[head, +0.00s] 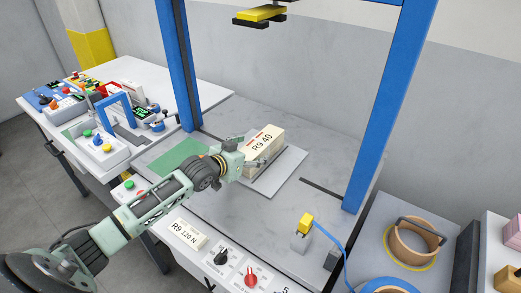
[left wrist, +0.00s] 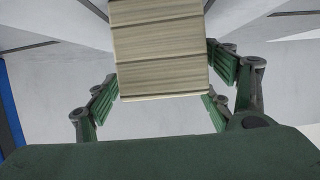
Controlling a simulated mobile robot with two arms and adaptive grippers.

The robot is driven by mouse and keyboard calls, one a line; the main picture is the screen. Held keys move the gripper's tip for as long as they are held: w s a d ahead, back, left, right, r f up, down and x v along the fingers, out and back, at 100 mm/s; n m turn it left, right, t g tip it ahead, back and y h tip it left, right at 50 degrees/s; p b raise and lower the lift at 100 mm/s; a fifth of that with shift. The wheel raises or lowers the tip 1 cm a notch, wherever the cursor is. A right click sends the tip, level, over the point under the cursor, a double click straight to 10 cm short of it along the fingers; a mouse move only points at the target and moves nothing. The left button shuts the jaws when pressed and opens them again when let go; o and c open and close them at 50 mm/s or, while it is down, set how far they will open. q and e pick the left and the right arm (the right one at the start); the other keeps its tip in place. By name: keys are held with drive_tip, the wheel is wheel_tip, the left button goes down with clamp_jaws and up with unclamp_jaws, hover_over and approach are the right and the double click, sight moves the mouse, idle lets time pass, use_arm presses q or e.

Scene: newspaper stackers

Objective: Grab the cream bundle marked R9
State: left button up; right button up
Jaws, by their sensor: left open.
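The cream bundle marked "R9 40" (head: 263,145) lies on a light grey plate (head: 289,171) on the table, under the blue frame. My left gripper (head: 252,158) is at its left, near end, with the jaws reaching toward the bundle. In the left wrist view the bundle's layered end (left wrist: 160,50) fills the upper middle. The green finger pads of my left gripper (left wrist: 160,88) stand open on both sides of it, with visible gaps. Contact is not seen. My right gripper is not in view.
Blue posts (head: 390,100) rise on both sides of the plate. A yellow head (head: 260,14) hangs above. A yellow-topped block with a blue cable (head: 305,223) stands front right. A control panel with knobs (head: 236,270) lines the front edge. A green mat (head: 180,158) lies left.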

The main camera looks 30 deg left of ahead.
sight(256, 148)
use_arm(q)
drive_tip(key=x, duration=0.4)
drive_tip(key=shift+w+a, duration=0.2)
drive_tip(key=shift+w, duration=0.05)
drive_tip(key=shift+c, duration=0.5)
drive_tip(key=shift+s, duration=0.15)
clamp_jaws()
drive_tip(key=shift+r, duration=0.3)
drive_tip(key=shift+f, duration=0.1)
